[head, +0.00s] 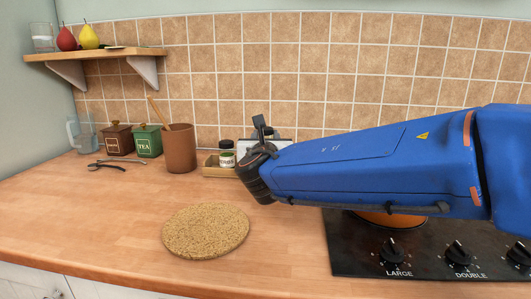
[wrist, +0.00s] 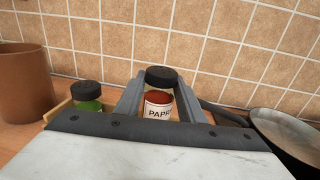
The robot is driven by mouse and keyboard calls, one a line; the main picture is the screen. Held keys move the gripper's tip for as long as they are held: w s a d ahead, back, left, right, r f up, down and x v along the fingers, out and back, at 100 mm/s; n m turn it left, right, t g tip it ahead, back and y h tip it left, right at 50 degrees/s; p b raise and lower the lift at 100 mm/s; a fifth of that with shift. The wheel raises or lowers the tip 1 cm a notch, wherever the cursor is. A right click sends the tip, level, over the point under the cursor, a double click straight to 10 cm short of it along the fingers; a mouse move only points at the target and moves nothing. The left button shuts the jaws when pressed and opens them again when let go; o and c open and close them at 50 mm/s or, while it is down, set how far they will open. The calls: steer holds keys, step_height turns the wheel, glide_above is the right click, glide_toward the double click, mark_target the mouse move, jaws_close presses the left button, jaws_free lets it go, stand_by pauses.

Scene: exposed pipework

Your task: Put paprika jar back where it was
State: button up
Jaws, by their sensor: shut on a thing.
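The paprika jar (wrist: 158,108) has a black lid, red contents and a white label reading "PAP". It stands upright between the two grey fingers of my gripper (wrist: 161,96) in the wrist view, and the fingers are shut on it. Its base is hidden by the gripper body. In the head view my blue arm hides the gripped jar and most of the gripper. A small wooden spice rack (head: 213,171) stands against the tiled wall, left of my wrist. I cannot tell whether the paprika jar touches the rack.
A green-filled jar (wrist: 88,98) with a black lid stands left of my gripper. A brown utensil pot (head: 180,150) is farther left. A pan (wrist: 288,135) sits right, on the black hob (head: 350,262). A round cork mat (head: 205,230) lies on the otherwise clear front counter.

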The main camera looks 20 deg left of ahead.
steer(key=shift+f, duration=2.1)
steer(key=o, duration=1.1)
steer(key=shift+f, duration=0.15)
steer(key=v, duration=1.1)
steer(key=shift+s, duration=0.2)
steer(key=shift+s+d, duration=0.2)
steer(key=shift+s, duration=0.1)
